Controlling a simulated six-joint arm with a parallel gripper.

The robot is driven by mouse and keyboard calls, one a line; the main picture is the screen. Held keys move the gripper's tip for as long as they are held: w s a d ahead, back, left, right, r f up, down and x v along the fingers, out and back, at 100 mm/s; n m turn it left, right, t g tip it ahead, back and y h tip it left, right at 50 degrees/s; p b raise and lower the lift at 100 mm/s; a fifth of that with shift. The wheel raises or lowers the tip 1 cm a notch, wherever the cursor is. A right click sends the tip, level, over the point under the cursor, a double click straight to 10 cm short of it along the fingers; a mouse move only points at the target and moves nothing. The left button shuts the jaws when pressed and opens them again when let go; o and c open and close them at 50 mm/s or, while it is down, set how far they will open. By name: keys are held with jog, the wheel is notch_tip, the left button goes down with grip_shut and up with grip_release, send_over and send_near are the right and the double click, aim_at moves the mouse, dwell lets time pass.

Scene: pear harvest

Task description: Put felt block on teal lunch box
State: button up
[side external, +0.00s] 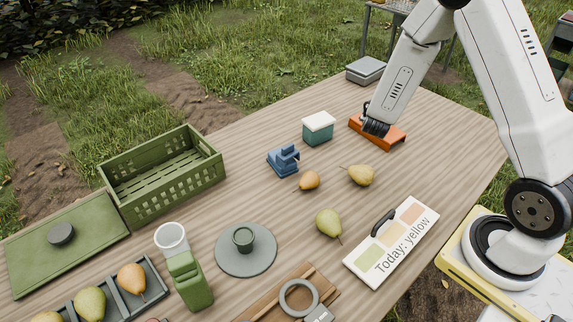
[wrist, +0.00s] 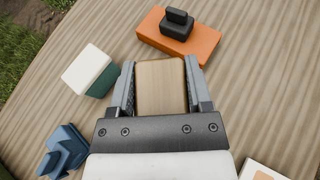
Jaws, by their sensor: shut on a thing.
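My gripper (wrist: 158,64) is shut on a flat tan block (wrist: 161,88), which I take to be the felt block. Its two grey fingers press on the block's left and right sides. In the side external view my gripper (side external: 374,124) is low over the table at the orange block, and the held block cannot be made out there. The teal lunch box (side external: 318,132) has a white lid with nothing on it. It stands left of my gripper, and also shows left of the fingers in the wrist view (wrist: 98,82).
An orange block with a black handle (wrist: 205,46) lies just beyond the fingers. A blue tool-like object (side external: 283,161) stands left of the lunch box. Pears (side external: 361,175), a sign (side external: 392,245) and a green crate (side external: 160,178) are farther off. A grey box (side external: 366,69) sits behind.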

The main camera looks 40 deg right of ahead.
jog(key=w+a+r+n+t+y, duration=0.2)
jog(key=w+a+r+n, duration=0.1)
jog(key=w+a+r, duration=0.25)
send_over(319, 117)
jog(key=s, duration=0.2)
jog(key=f, duration=0.8)
jog(key=shift+w+a+f, duration=0.2)
jog(key=shift+w+a, duration=0.05)
jog(key=shift+a, duration=0.05)
jog(key=shift+w+d+f, duration=0.1)
jog(key=shift+w+f, duration=0.35)
jog(key=shift+f, duration=0.05)
jog(key=shift+f, duration=0.1)
jog(key=shift+w+f, duration=0.2)
jog(key=shift+d+f, duration=0.1)
jog(key=shift+f, duration=1.45)
